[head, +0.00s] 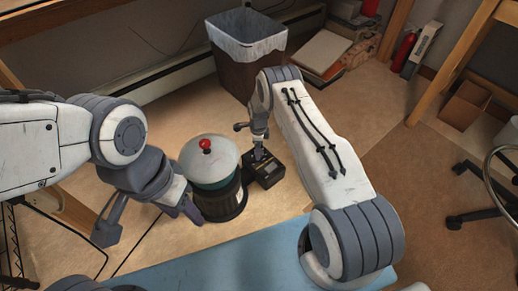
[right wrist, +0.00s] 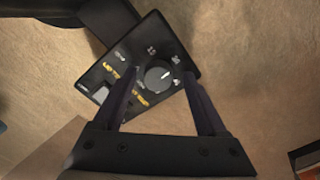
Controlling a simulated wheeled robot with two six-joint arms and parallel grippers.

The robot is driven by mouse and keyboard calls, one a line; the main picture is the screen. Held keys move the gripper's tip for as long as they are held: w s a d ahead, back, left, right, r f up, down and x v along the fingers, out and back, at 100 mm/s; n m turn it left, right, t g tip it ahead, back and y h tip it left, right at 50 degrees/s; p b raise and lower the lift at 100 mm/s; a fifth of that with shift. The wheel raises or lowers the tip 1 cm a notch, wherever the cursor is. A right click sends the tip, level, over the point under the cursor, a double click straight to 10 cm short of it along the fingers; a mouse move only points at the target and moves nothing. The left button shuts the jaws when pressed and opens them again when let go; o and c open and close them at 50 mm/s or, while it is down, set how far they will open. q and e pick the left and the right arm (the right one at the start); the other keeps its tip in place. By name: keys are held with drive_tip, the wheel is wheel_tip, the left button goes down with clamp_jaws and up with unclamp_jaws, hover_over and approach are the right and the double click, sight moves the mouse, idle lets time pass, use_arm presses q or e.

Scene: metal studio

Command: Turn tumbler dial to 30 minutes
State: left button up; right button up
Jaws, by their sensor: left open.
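The tumbler (head: 210,165) has a pale lid with a red knob and stands upright on the floor. Its black control box (head: 266,172) is beside it on the right. In the right wrist view, the round dial (right wrist: 158,78) with a white pointer mark sits on the box, with printed numbers around it. My right gripper (head: 258,150) is over the box, its fingers (right wrist: 160,82) spread on either side of the dial with gaps showing. Contact with the box is unclear. My left gripper (head: 149,222) is open and empty, left of the tumbler.
A blue mat (head: 220,268) lies at the front. A lined waste bin (head: 240,70) stands behind the tumbler. Boxes and books (head: 318,55) are at the back, and a stool base (head: 480,190) is at the right.

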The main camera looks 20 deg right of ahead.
drive_tip(key=shift+s+d, duration=0.1)
wheel_tip(320, 180, up, 10)
drive_tip(key=p, duration=0.5)
drive_tip(key=shift+r, duration=0.2)
drive_tip(key=shift+r, duration=0.1)
drive_tip(key=s+a+r+n+p, duration=0.1)
drive_tip(key=s+a+r+n, duration=0.2)
drive_tip(key=a+r+n, duration=0.45)
drive_tip(key=s+a+r+n+p, duration=0.15)
drive_tip(key=s+a+r, duration=0.25)
drive_tip(key=r, duration=0.7)
drive_tip(key=s+a+r+n+p, duration=0.1)
drive_tip(key=s+a+r+n, duration=0.3)
drive_tip(key=r, duration=0.5)
drive_tip(key=s+a+r+n+p, duration=0.1)
drive_tip(key=s+r+n, duration=0.4)
drive_tip(key=s, duration=0.3)
drive_tip(key=s+a+r+n+y+p, duration=0.1)
drive_tip(key=s+r+n, duration=0.4)
drive_tip(key=s, duration=0.4)
drive_tip(key=s+a+r+n+p, duration=0.1)
drive_tip(key=s+r+n, duration=0.3)
drive_tip(key=s+n, duration=0.3)
wheel_tip(320, 180, up, 37)
drive_tip(key=s+p, duration=0.2)
drive_tip(key=p, duration=3.6)
drive_tip(key=shift+d+r, duration=0.2)
drive_tip(key=shift+d, duration=0.2)
